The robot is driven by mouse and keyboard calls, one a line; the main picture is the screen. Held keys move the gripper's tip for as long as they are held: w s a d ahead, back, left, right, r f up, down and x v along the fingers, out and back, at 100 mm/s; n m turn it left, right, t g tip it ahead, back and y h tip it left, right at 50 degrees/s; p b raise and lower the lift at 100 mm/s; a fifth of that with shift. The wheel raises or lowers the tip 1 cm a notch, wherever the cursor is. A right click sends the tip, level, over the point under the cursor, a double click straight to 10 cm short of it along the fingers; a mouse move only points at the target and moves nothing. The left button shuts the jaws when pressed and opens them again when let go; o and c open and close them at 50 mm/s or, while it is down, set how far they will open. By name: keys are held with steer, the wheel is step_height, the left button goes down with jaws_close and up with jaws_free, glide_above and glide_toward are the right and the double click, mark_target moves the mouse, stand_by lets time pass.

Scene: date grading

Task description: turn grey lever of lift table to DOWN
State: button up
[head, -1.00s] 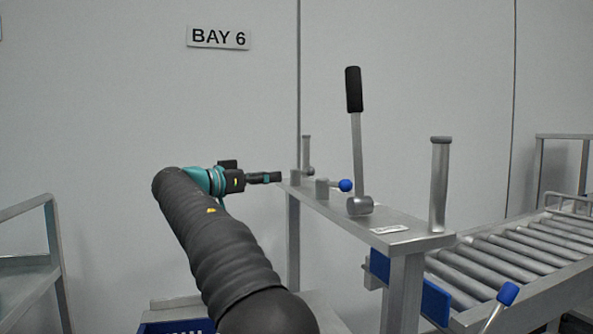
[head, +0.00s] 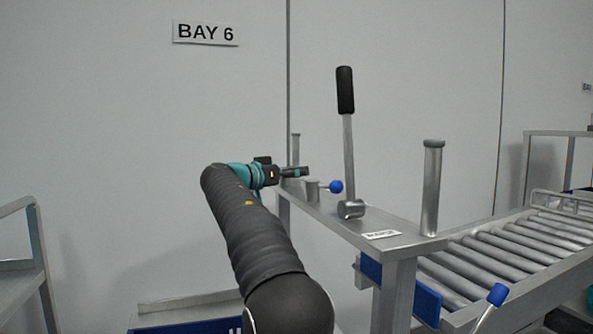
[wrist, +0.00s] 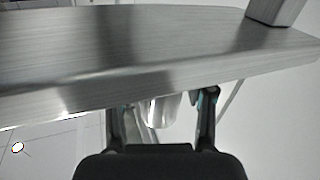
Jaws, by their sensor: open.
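The lift table's top plate (head: 372,232) carries a tall lever (head: 349,160) with a black grip, standing nearly upright from a grey hub. Behind it, a short lever with a blue ball (head: 336,187) points right from a small grey post (head: 312,190). Which one is the grey lever is not certain. My gripper (head: 305,172) is by the far end of the plate, close to the small post. In the wrist view my gripper (wrist: 161,118) is open, fingers apart. A shiny grey cylinder (wrist: 160,112) shows between them, beyond the plate's edge; contact cannot be told.
A grey upright post (head: 432,190) stands at the plate's near right, with a white label (head: 382,235) in front. A thinner post (head: 296,150) stands at the far end. A roller conveyor (head: 520,245) is at right. A blue-tipped handle (head: 497,294) rises in front.

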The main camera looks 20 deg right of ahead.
steer(key=shift+w+d, duration=0.2)
steer(key=shift+d, duration=0.3)
jaws_close()
steer(key=shift+f+n+t+b, duration=0.15)
steer(key=shift+n+t+b, duration=0.2)
steer(key=shift+b, duration=0.25)
steer(key=t+b, duration=0.1)
steer(key=n+t+y+b, duration=0.1)
steer(key=b, duration=0.1)
steer(key=shift+w+a+f+n+y, duration=0.15)
steer(key=shift+w+n+y, duration=0.05)
steer(key=shift+n+y, duration=0.1)
steer(key=n+t+y+b, duration=0.1)
steer(key=n+t+b, duration=0.1)
steer(key=t+b, duration=0.1)
steer(key=shift+w+a+y, duration=0.2)
steer(key=shift+w+y, duration=0.1)
steer(key=shift+y, duration=0.1)
steer(key=shift+w+a+r+n+t+y+b, duration=0.15)
steer(key=shift+n+t+y+b, duration=0.3)
steer(key=shift+t+y, duration=0.05)
steer(key=shift+w+a+r+n+t+y+b, duration=0.1)
steer(key=shift+r+n+t+y+b, duration=0.05)
steer(key=shift+n+t+y+b, duration=0.3)
